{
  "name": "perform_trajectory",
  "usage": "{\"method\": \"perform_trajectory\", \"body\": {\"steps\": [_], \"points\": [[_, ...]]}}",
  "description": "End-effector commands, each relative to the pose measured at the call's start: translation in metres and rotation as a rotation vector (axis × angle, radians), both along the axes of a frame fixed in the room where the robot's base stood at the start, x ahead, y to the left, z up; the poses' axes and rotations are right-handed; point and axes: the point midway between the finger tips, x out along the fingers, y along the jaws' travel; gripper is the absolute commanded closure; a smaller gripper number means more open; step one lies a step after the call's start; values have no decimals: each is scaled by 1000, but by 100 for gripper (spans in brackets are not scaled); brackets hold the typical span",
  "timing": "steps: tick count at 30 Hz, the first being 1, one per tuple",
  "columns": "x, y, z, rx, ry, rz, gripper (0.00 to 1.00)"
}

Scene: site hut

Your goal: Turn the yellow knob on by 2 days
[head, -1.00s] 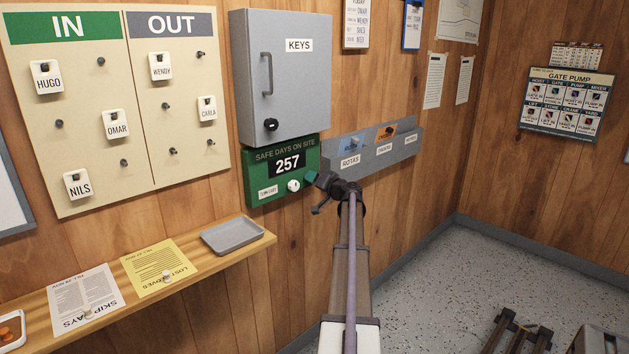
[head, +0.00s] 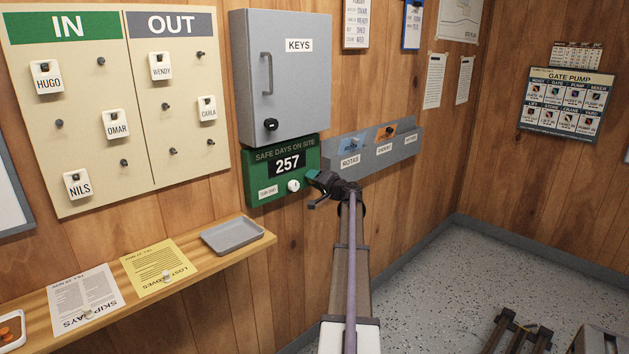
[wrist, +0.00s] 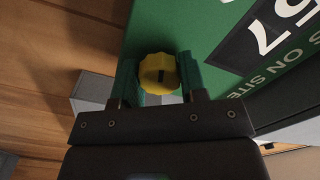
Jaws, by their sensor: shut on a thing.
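The green safe-days box (head: 254,188) hangs on the wood wall and reads 257. The yellow knob (wrist: 158,73) shows in the wrist view on the side of the green box (wrist: 210,30). It is round and ribbed, with a dark mark on its face. My gripper (wrist: 160,78) is shut on the knob, one green finger on each side. In the head view my gripper (head: 314,180) is at the right side of the box and the knob cannot be made out there. A white knob (head: 293,186) sits on the box's front.
A grey key cabinet (head: 300,100) hangs just above the box. A grey wall rack (head: 405,146) with cards is close on the right, behind my gripper. A wooden shelf (head: 205,270) with papers and a grey tray (head: 232,236) is below left.

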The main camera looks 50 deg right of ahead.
Motion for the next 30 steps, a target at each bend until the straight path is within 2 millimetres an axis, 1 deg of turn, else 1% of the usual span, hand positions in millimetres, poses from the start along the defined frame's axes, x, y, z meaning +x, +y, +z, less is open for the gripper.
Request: {"method": "perform_trajectory", "body": {"steps": [1,2,9,10,17,20,23,27,30], "points": [[0,0,0,-1,1,1,85],[0,0,0,-1,1,1,60],[0,0,0,-1,0,0,37],[0,0,0,-1,0,0,35],[-1,0,0,-1,0,0,35],[-12,2,0,-1,0,-1,35],[-33,7,0,-1,0,-2,35],[-69,13,0,-1,1,-3,35],[-90,16,0,-1,0,-2,35]]}}
